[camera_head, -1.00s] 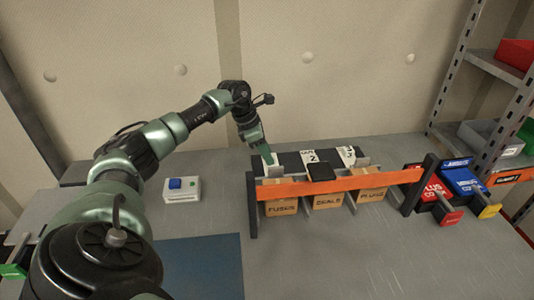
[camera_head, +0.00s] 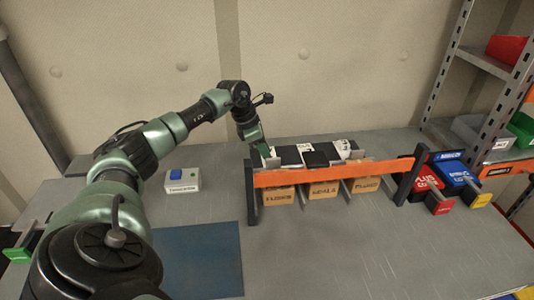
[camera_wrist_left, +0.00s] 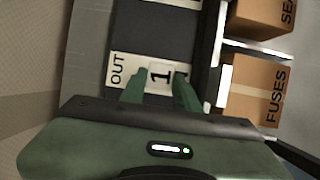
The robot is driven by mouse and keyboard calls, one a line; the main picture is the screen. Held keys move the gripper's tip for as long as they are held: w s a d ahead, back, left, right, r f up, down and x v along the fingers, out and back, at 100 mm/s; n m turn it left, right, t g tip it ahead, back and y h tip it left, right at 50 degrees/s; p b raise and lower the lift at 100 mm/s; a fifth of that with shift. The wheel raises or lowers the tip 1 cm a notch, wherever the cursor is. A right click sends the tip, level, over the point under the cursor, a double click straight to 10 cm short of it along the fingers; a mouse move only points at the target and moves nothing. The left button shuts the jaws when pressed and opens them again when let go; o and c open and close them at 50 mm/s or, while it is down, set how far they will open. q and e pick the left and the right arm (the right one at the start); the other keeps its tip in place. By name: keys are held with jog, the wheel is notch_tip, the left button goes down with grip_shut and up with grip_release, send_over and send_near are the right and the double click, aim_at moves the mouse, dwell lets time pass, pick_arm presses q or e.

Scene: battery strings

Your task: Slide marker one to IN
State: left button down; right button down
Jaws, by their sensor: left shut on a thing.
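Marker one, a white piece with a black "1", shows in the left wrist view (camera_wrist_left: 161,73) beside the white OUT label (camera_wrist_left: 117,71). My left gripper (camera_wrist_left: 159,86) has its two green fingers on either side of the marker and is shut on it. In the head view my left gripper (camera_head: 265,153) reaches down to the left end of the marker strip, behind the orange rail. The marker is mostly hidden there by the fingers. No IN label is readable. My right gripper is not in view.
An orange rail (camera_head: 335,172) on dark posts crosses in front of the strip. Boxes of fuses (camera_head: 279,196), seals and plugs stand below it. A black plate (camera_head: 315,159) lies mid-strip. A white box with a blue button (camera_head: 182,181) stands left. Batteries (camera_head: 430,185) stand right.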

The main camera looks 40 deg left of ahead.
pick_arm(q)
jog(key=shift+d+f, duration=0.1)
jog(key=shift+d, duration=0.25)
jog(key=shift+a+f, duration=0.1)
jog(key=shift+a, duration=0.1)
jog(key=c, duration=1.1)
grip_release()
jog(key=shift+s, duration=0.1)
jog(key=shift+o, duration=0.3)
jog(key=shift+d+r, duration=0.1)
jog(key=shift+r, duration=0.1)
jog(key=shift+a+r, duration=0.2)
jog(key=b+v, duration=0.1)
jog(key=v, duration=0.6)
jog(key=shift+r, duration=0.15)
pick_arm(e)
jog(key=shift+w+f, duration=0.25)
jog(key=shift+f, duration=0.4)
pick_arm(q)
jog(key=shift+s, duration=0.1)
